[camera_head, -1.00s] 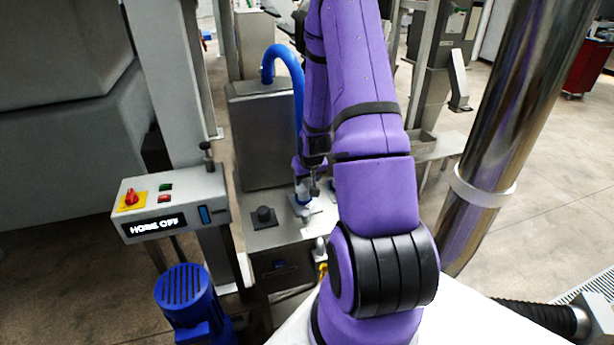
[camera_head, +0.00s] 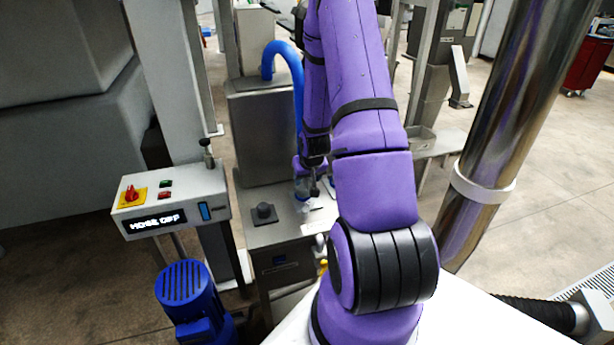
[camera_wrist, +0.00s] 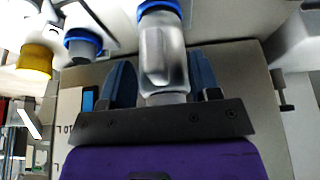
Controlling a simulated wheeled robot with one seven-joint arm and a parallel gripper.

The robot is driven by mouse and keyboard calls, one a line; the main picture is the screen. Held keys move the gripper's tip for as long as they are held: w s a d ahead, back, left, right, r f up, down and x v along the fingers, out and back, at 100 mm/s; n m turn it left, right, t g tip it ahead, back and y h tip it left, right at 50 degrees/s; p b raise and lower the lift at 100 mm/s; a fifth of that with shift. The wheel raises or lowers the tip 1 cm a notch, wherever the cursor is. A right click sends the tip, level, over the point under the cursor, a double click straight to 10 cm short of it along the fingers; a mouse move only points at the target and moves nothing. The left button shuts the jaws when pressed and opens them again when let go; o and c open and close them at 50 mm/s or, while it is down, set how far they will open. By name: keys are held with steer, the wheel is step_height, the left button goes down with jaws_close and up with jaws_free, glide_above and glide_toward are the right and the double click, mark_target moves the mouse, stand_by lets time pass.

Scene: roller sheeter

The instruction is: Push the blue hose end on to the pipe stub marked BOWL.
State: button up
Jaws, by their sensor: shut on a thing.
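The blue hose (camera_head: 284,55) arches over a steel box and comes down to my gripper (camera_head: 303,188), which my arm partly hides in the head view. In the wrist view my gripper (camera_wrist: 163,80) has its two dark blue fingers on either side of the clear hose end (camera_wrist: 162,50), shut on it. A blue band (camera_wrist: 160,8) shows at the far end of that clear piece. A pale label with partial letters lies beside the fingers in the wrist view. I cannot read BOWL on any stub, and cannot tell whether the hose end touches one.
A dark round stub (camera_head: 264,213) stands on the steel top left of my gripper. A blue-ringed fitting (camera_wrist: 82,45) and a yellow cap (camera_wrist: 35,62) are in the wrist view. The control box (camera_head: 170,204) reads HOSE OFF. A shiny steel column (camera_head: 515,110) stands at right.

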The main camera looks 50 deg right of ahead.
steer(key=shift+f, duration=0.5)
stand_by(0.5)
steer(key=o, duration=1.3)
steer(key=v, duration=1.1)
steer(key=shift+f, duration=0.1)
